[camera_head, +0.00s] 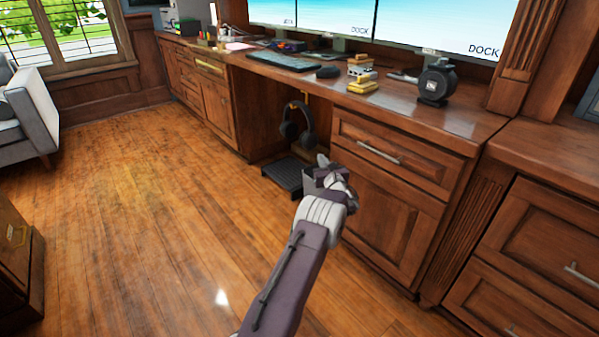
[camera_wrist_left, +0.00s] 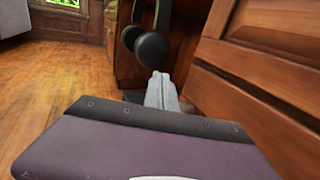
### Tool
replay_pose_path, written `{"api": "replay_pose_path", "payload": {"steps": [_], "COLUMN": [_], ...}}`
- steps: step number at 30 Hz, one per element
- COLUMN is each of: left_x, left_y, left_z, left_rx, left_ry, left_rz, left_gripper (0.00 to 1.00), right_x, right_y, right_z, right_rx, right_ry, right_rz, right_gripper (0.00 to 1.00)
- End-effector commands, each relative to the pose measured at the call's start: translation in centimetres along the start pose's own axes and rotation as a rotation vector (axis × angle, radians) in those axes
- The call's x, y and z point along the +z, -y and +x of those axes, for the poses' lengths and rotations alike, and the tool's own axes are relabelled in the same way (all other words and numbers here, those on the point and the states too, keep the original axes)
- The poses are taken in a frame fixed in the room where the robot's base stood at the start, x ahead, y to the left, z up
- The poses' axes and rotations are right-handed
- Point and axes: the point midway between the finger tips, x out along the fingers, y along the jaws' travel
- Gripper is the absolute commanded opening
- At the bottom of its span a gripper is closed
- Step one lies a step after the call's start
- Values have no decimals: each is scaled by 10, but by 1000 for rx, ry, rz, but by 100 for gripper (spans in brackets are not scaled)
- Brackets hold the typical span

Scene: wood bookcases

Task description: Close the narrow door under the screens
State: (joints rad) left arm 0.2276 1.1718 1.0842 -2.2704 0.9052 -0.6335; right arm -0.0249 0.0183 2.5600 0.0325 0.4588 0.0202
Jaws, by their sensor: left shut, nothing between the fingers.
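The narrow wooden door (camera_head: 395,220) is below a drawer with a silver handle (camera_head: 379,153), under the desk top and the screens (camera_head: 420,22). It looks flush or nearly flush with its frame; I cannot tell if a small gap is left. My left gripper (camera_head: 324,164) is shut and empty, in front of the door's left edge beside the knee space. It hides part of that edge. In the left wrist view, the shut fingers (camera_wrist_left: 162,92) point forward, just left of the door panel (camera_wrist_left: 250,105). Contact is unclear. My right gripper is not in view.
Headphones (camera_head: 298,124) hang in the knee space above a dark footrest (camera_head: 284,173). Keyboard (camera_head: 283,60), mouse and tape dispenser (camera_head: 435,82) stand on the desk. More drawers (camera_head: 530,255) are at the right. Wooden floor (camera_head: 150,200) is clear at the left.

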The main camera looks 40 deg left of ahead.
Motion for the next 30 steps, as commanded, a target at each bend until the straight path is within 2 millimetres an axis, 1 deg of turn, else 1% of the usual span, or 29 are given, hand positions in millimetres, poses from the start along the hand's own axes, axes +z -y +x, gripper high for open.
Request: {"api": "replay_pose_path", "payload": {"steps": [1,5,9,12,15,19,27,29,30], "left_x": [2,4,4,3,1,-1,-1,2,11], "left_y": [-6,-23,-48,-63,-73,-78,-78,-73,-67], "left_z": [-3,-12,-25,-33,-38,-41,-41,-42,-43], "left_rx": [0,0,1,0,-1,-1,-2,-9,-18], "left_ry": [-4,-6,-6,-6,-5,-4,-3,-2,6], "left_rz": [3,4,3,2,2,-1,-1,-1,-6], "left_gripper": [0,0,0,0,0,0,0,0,0], "right_x": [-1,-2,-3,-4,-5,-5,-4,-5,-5], "right_y": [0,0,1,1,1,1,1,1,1], "right_z": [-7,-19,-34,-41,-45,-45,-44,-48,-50], "right_rx": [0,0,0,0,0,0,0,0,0], "right_ry": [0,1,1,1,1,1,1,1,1], "right_rz": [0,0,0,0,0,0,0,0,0], "right_gripper": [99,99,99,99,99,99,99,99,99]}}
